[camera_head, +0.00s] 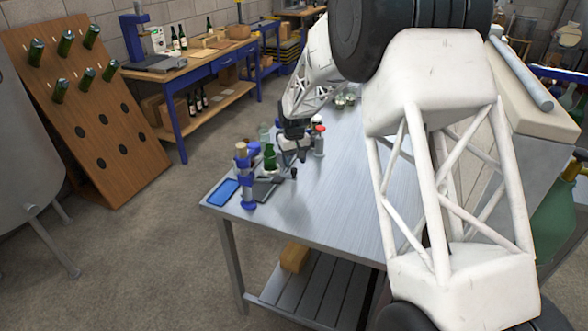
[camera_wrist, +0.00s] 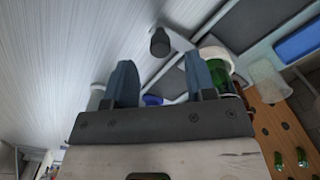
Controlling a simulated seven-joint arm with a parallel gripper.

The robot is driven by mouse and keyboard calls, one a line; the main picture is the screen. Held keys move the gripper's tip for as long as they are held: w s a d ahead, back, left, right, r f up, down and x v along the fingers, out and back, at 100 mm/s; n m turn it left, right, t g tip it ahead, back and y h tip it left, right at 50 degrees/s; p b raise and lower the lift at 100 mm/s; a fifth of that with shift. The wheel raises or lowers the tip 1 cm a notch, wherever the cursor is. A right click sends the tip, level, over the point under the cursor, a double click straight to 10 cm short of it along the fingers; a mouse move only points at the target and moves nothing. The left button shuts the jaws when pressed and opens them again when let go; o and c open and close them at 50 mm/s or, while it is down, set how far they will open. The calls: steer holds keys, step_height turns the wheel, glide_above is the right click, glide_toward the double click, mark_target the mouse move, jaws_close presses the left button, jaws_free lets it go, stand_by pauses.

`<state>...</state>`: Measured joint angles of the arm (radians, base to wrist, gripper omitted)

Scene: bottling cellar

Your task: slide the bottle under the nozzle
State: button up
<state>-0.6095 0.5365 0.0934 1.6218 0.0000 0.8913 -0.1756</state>
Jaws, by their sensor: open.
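A green bottle (camera_head: 269,156) stands in a pale round holder (camera_head: 271,171) near the front left corner of the metal table; in the wrist view the bottle (camera_wrist: 217,66) is seen from above beside the right finger. A pale arm ends in a black knob (camera_wrist: 159,42), which also shows in the head view (camera_head: 293,172). My gripper (camera_wrist: 160,66) is open and empty, with the knob ahead of the gap between its fingers. I cannot tell whether it touches anything. A blue stand (camera_head: 247,182) is beside the bottle; the nozzle cannot be made out clearly.
A blue pad (camera_head: 223,192) lies at the table's left corner. A red-capped container (camera_head: 319,141) stands behind my gripper. The table top (camera_head: 330,215) in front and to the right is bare. My arm hides much of the right side.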

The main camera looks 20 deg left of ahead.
mark_target(294, 169)
steer(key=shift+f, duration=2)
jaws_close()
